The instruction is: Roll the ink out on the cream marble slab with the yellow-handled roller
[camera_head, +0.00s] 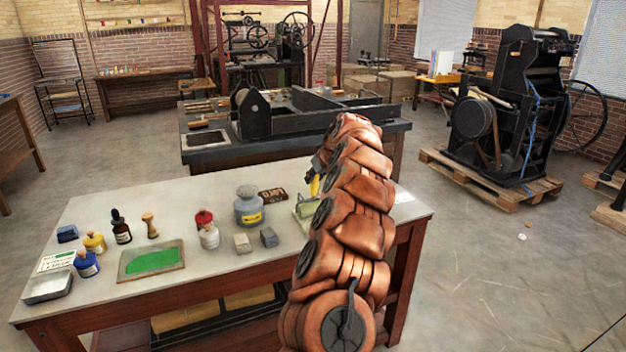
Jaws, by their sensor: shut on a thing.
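The cream slab (180,266) lies at the front left of the pale-topped table, with a broad patch of green ink (152,261) on it. The yellow-handled roller (315,185) is at the right part of the table, mostly behind my copper-coloured arm. Its yellow handle shows upright beside the arm. A pale green piece (305,208) shows just below it; I cannot tell if it is the roller's drum. My gripper (317,172) is shut on the yellow handle, largely hidden by the arm. Whether the roller touches the table is hidden.
A blue bottle (86,264) and metal tray (47,286) are left of the slab. A press bench (270,145) stands behind.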

